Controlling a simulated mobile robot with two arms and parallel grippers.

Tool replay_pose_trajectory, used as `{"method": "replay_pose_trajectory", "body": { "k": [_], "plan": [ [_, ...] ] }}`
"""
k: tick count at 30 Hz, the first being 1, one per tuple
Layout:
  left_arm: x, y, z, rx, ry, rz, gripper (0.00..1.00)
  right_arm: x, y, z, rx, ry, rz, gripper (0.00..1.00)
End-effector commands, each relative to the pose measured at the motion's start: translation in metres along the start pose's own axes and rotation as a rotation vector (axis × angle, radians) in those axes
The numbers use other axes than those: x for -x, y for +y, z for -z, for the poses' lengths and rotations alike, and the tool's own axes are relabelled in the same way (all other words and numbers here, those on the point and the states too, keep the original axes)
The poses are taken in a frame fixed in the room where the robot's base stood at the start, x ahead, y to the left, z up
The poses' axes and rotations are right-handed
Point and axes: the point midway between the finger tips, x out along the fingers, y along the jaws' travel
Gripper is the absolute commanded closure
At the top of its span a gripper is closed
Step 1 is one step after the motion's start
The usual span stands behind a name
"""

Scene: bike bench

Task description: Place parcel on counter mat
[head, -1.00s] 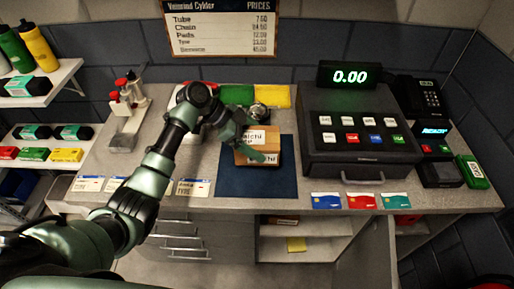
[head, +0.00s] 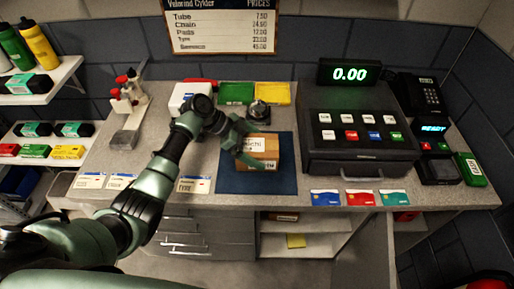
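The parcel (head: 268,151) is a small brown box with a white label on top. It is over the dark blue counter mat (head: 256,183), toward its upper middle, and looks level and low, at or very near the mat surface. My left gripper (head: 250,148) is at the parcel's left end, its green fingers against the box and seemingly closed on it. The gripper covers the parcel's left part. My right gripper is not in view.
A cash register (head: 358,140) stands right of the mat. A small silver bell (head: 259,114) and green and yellow packs (head: 236,93) lie behind it. Price cards (head: 194,185) and coloured cards (head: 326,198) line the front edge. The mat's front part is bare.

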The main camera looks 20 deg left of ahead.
Motion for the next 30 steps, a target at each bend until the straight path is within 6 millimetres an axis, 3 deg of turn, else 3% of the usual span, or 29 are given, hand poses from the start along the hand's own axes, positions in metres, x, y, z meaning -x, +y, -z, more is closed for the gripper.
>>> {"method": "replay_pose_trajectory", "body": {
  "k": [5, 21, 30],
  "plan": [
    [0.008, -0.001, 0.0, 0.0, -0.001, 0.001, 0.0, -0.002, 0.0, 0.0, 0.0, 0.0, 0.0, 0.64],
    [0.108, -0.001, 0.0, -0.001, 0.0, 0.003, 0.0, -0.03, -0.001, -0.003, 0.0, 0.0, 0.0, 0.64],
    [0.122, 0.0, 0.001, 0.0, 0.001, -0.001, 0.0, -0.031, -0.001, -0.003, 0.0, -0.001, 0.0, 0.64]
  ]
}}
